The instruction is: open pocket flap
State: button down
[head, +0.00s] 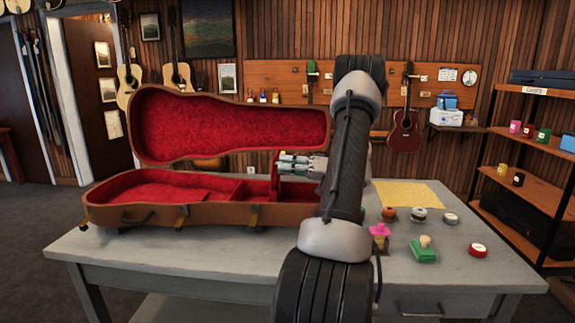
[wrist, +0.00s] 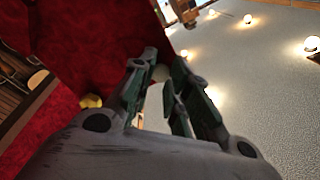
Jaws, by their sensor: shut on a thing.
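The open instrument case (head: 165,213) lies on the grey table, its brown shell lined in red plush and its lid raised at the back. The pocket flap (head: 275,172) shows as a narrow red upright piece near the right end of the case. My gripper (head: 284,166) reaches in from the right above the pocket, with its fingertips at this flap and shut on it. In the wrist view, the fingers of my gripper (wrist: 160,70) are close together beside red plush (wrist: 85,45). What lies between the tips is dark and unclear. My arm hides the case's right end.
Right of my arm on the table (head: 460,270) are a yellow cloth (head: 408,194), several small round tins, a pink item (head: 379,236) and a green block (head: 423,250). Shelves (head: 530,195) stand at the right. The table's front left is clear.

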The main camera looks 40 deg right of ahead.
jog(key=shift+s+f, duration=0.1)
dwell(0.3)
jog(key=c, duration=1.3)
grip_release()
jog(key=shift+c, duration=0.2)
jog(key=shift+d, duration=0.1)
jog(key=v, duration=1.2)
jog(key=shift+f, duration=0.1)
